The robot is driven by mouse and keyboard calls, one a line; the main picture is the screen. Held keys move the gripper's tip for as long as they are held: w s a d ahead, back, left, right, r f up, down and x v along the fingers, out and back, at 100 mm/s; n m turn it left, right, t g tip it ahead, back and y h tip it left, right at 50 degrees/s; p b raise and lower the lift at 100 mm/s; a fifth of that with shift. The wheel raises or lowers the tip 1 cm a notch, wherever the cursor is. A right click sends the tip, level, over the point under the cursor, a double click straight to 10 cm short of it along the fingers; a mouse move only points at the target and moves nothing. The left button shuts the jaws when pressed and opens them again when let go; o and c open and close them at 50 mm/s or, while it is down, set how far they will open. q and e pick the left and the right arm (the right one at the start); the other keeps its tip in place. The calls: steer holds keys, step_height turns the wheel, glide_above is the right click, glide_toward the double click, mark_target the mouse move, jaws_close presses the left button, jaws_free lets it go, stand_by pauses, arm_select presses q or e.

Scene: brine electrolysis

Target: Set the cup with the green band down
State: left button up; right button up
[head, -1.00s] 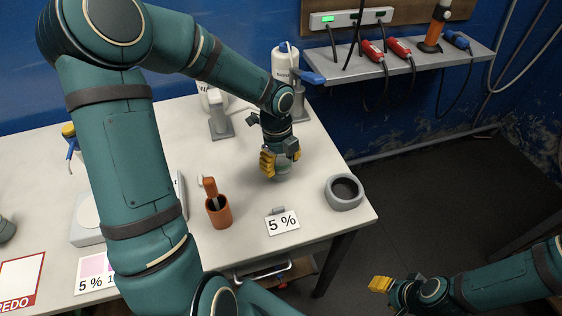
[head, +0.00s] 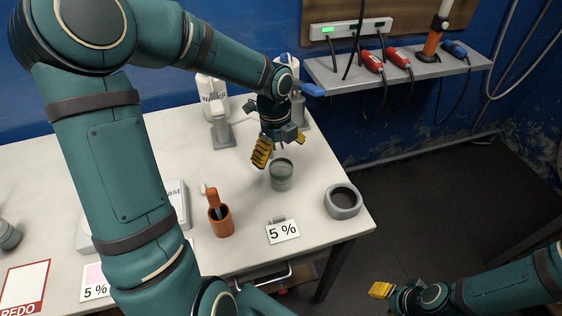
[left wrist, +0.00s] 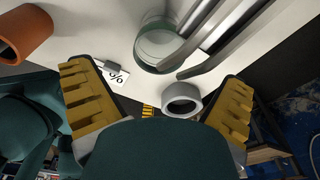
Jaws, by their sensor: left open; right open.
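The cup with the green band (head: 281,174), clear with a greenish rim band, stands upright on the white table behind the "5 %" card (head: 283,232). In the left wrist view the cup (left wrist: 158,48) is at the top centre, beyond the spread fingers. My left gripper (head: 281,146) is open and empty, just above and behind the cup, its yellow fingers apart from it. My right gripper (head: 381,290) is open and empty, low over the dark floor, off the table's right side; its fingers are partly hidden.
A grey ring-shaped holder (head: 343,200) stands right of the cup near the table edge. An orange pot with a handled tool (head: 220,222) stands to the left. White bottles on grey stands (head: 222,132) are behind. Clear tabletop surrounds the cup. Grey bars (left wrist: 222,36) show in the left wrist view.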

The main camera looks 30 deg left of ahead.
arm_select(q)
steer(key=shift+a+r+p, duration=0.15)
steer(key=shift+r+p, duration=0.1)
steer(key=shift+r, duration=1.05)
steer(key=shift+a+r+p, duration=0.1)
steer(key=shift+r+p, duration=0.15)
steer(key=shift+r, duration=1)
steer(key=shift+r, duration=0.1)
